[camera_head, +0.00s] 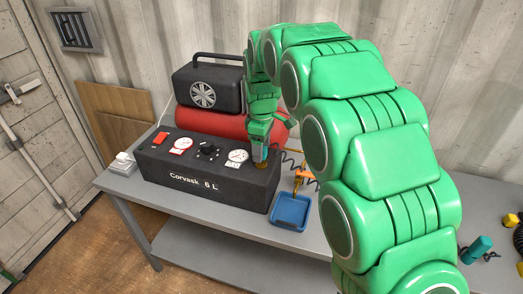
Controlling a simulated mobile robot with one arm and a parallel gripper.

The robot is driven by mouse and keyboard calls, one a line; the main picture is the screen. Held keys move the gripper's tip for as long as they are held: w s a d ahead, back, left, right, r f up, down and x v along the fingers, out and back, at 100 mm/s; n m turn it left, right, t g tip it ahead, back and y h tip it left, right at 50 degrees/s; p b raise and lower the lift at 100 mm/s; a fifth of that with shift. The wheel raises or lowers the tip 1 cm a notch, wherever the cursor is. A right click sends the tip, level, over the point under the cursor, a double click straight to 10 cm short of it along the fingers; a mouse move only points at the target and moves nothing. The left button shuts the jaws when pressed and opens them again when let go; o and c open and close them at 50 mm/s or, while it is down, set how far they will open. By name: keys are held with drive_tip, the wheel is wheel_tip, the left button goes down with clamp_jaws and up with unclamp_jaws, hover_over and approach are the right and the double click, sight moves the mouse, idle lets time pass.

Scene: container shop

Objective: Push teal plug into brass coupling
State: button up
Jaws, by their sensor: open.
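My gripper (260,153) is at the right end of the black Corvask 6 L compressor box (205,182), pointing down at its top. It is open; its fingers are small in the picture and partly hidden. A small brass-coloured piece, likely the brass coupling (264,164), shows right at the fingertips on the box. I cannot tell whether the fingers touch it. No teal plug shows clearly at the coupling. A teal cylindrical piece (476,249) with a black cord lies on the bench at the far right, well away from my gripper.
A blue tray (290,211) sits at the bench's front edge, with an orange tool (301,177) and a black coiled hose behind it. A red tank (209,123) lies behind the box. My arm hides the bench's middle right. Yellow pieces (510,220) lie far right.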

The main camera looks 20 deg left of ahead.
drive_tip(key=shift+r, duration=3.15)
drive_tip(key=shift+d, duration=0.3)
drive_tip(key=s+d+r+m, duration=0.3)
drive_tip(key=s+d+m, duration=0.3)
drive_tip(key=d, duration=0.6)
drive_tip(key=s+d+r+m, duration=0.25)
drive_tip(key=s+d, duration=0.55)
drive_tip(key=d, duration=0.4)
drive_tip(key=s+d+f+m, duration=0.1)
drive_tip(key=s+d+m, duration=0.2)
drive_tip(key=s, duration=0.5)
drive_tip(key=s+d+f+m+g, duration=0.1)
drive_tip(key=s+d+f+m, duration=0.1)
drive_tip(key=s+d, duration=0.3)
drive_tip(key=s+d+f+m, duration=0.2)
drive_tip(key=s+d+m, duration=0.2)
drive_tip(key=s, duration=0.7)
drive_tip(key=shift+g, duration=0.4)
